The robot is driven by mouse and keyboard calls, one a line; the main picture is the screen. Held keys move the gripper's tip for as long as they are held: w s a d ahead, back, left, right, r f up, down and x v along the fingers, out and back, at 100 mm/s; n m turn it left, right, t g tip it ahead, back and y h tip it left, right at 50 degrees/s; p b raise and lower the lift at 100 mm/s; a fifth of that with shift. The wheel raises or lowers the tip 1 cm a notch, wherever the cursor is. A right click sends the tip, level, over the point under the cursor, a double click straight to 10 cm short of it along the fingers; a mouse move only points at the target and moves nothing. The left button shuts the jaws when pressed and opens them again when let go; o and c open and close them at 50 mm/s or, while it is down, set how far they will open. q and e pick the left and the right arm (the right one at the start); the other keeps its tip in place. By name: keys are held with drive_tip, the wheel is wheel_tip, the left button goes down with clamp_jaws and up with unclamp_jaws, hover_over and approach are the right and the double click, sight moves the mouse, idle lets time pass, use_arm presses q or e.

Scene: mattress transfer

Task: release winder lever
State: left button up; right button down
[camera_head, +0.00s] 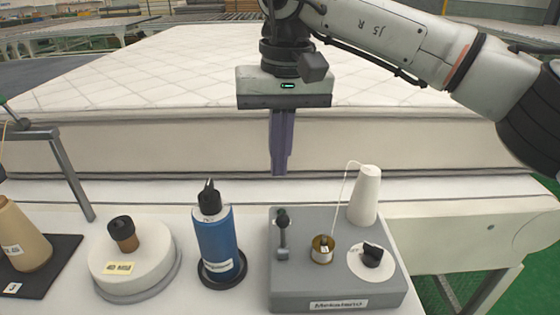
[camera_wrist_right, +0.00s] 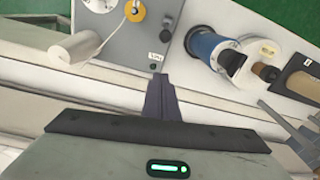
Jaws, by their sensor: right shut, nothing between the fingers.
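The grey winder box (camera_head: 335,292) stands on the white table at front right. Its lever (camera_head: 283,235), with a dark knob on top, stands roughly upright at the box's left side. A brass bobbin (camera_head: 322,250) with white thread sits right of the lever, and a black dial (camera_head: 371,255) sits further right. My right gripper (camera_head: 281,173) is shut and empty, pointing down, above and behind the lever without touching it. In the right wrist view its fingers (camera_wrist_right: 160,80) are together near the winder box (camera_wrist_right: 118,42). My left gripper is not in view.
A white thread cone (camera_head: 366,195) stands at the winder's back right corner. A blue bottle (camera_head: 215,245) stands close to its left. A round white base (camera_head: 135,262) and a tan spool (camera_head: 22,235) are further left. The mattress (camera_head: 160,75) lies behind.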

sight(283, 231)
drive_tip(key=f, duration=0.8)
drive_tip(key=shift+w+a, duration=0.2)
drive_tip(key=s, duration=0.1)
drive_tip(key=s+r, duration=0.1)
drive_tip(key=shift+s+d+r, duration=0.25)
drive_tip(key=shift+s+r, duration=0.05)
drive_tip(key=shift+s, duration=0.55)
